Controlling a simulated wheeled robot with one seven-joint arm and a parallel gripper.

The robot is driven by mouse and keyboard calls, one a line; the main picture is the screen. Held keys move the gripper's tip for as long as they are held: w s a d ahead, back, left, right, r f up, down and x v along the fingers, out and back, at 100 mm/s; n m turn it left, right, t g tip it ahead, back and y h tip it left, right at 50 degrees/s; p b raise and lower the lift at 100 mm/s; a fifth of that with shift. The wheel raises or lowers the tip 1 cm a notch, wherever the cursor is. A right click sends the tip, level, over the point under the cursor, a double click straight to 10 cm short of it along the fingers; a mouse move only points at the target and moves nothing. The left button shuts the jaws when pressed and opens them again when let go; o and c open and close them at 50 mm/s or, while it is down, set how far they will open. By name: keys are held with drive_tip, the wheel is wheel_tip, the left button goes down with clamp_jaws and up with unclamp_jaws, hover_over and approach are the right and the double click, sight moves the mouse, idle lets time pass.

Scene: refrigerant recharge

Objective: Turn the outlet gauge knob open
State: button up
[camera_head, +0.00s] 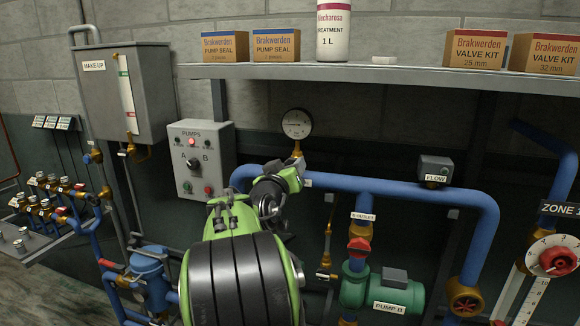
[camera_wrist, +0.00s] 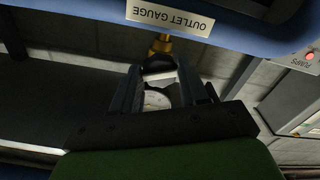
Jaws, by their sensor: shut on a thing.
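The outlet gauge (camera_head: 297,123) is a round white dial on a brass stem (camera_head: 297,149) above the blue pipe. Its dial also shows partly in the wrist view (camera_wrist: 157,98), between the fingers. The "OUTLET GAUGE" label (camera_wrist: 170,15) appears upside down on the pipe in the wrist view. My gripper (camera_head: 296,167) is at the stem just below the dial. In the wrist view my gripper (camera_wrist: 160,78) is shut on a small pale, bar-like piece (camera_wrist: 160,75) by the brass stem, which I take as the knob. The fingers hide much of it, and its exact angle is unclear.
The blue pipe (camera_head: 400,188) runs close under my gripper. A shelf (camera_head: 390,74) with boxes and a bottle is above the gauge. The PUMPS control box (camera_head: 202,160) is to the left. The flow sensor (camera_head: 434,170) sits on the pipe to the right.

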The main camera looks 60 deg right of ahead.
drive_tip(key=shift+f, duration=0.1)
drive_tip(key=shift+n+p, duration=0.8)
drive_tip(key=shift+n, duration=1.4)
drive_tip(key=shift+f+n+p, duration=0.1)
drive_tip(key=shift+n+p, duration=1)
drive_tip(key=shift+n, duration=1.2)
